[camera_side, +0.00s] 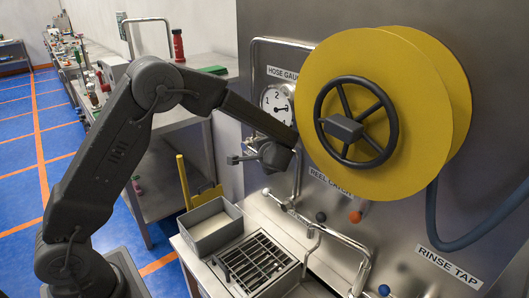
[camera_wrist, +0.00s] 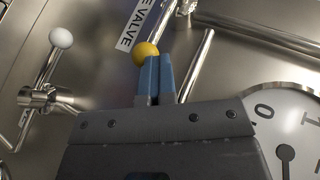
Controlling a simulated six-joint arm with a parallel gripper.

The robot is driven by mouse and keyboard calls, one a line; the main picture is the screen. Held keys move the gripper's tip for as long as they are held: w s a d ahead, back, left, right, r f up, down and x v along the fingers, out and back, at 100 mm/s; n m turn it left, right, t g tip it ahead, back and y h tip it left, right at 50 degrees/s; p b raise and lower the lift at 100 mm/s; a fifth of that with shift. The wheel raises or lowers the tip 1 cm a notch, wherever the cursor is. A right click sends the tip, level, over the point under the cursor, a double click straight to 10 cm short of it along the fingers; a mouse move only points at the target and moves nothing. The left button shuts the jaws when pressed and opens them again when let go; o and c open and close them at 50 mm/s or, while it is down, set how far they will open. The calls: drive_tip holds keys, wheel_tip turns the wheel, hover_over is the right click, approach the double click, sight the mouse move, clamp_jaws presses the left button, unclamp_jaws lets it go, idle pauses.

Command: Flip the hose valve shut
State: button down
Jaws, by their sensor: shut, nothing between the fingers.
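The hose valve's yellow ball knob (camera_wrist: 146,53) shows in the wrist view, beside a label (camera_wrist: 140,25) ending in "E VALVE". My gripper (camera_wrist: 159,60) has its blue fingers shut together with nothing between them. The fingertips overlap the lower right of the knob in the picture; I cannot tell whether they touch it. The valve's lever is mostly hidden behind the knob and fingers. In the side view my wrist is in front of the steel panel, below the hose gauge (camera_side: 277,103), and the yellow knob cannot be made out there.
A large yellow hose reel (camera_side: 430,120) with a dark handwheel stands right of my wrist. Below are pipes, an orange knob (camera_side: 355,216), a sink grate (camera_side: 255,262) and a grey bin (camera_side: 212,235). A white-knobbed tap (camera_wrist: 60,37) is left in the wrist view.

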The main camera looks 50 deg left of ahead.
idle(0.3)
drive_tip(key=s+a+r, duration=0.7)
drive_tip(key=a+r, duration=0.2)
drive_tip(key=r, duration=0.2)
drive_tip(key=shift+s, duration=0.25)
drive_tip(key=s+d+r+n+h, duration=0.1)
drive_tip(key=s+d+n+h, duration=0.2)
drive_tip(key=s+d+h, duration=0.8)
drive_tip(key=s+d, duration=1)
drive_tip(key=s, duration=0.3)
drive_tip(key=shift+d+g, duration=0.3)
drive_tip(key=shift+d, duration=0.1)
